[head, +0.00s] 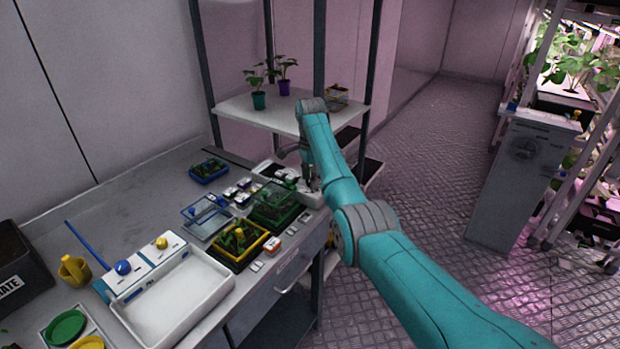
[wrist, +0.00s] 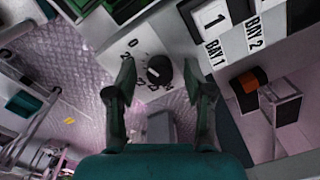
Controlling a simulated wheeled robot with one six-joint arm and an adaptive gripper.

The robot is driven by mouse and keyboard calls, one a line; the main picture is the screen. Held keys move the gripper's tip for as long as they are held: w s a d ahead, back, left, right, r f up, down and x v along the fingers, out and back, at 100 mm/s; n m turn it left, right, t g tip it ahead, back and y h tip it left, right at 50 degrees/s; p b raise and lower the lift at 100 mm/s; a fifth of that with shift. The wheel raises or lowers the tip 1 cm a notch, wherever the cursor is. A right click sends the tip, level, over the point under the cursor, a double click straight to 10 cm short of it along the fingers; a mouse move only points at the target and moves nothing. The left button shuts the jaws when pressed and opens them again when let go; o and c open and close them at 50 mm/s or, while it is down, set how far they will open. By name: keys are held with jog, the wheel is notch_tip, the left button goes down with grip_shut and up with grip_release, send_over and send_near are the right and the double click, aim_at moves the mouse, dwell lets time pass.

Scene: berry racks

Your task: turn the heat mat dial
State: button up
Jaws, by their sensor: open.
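The heat mat dial is a dark round knob (wrist: 159,70) on a white panel (wrist: 124,45) with printed numbers around it, seen in the wrist view. My gripper (wrist: 159,76) is open, with one dark finger on each side of the knob in this view. I cannot tell whether either finger touches it. In the head view my gripper (head: 310,180) is at the right end of the bench, over a small white box (head: 312,197). My arm and gripper hide the dial there.
A green tray (head: 274,208) and small white labelled blocks stand beside the gripper. A yellow-rimmed tray (head: 238,246) is nearer. A shelf (head: 235,105) with potted plants stands behind. In the wrist view, BAY 1 and BAY 2 cards (wrist: 223,48) lie to the right.

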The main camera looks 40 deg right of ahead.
grip_shut()
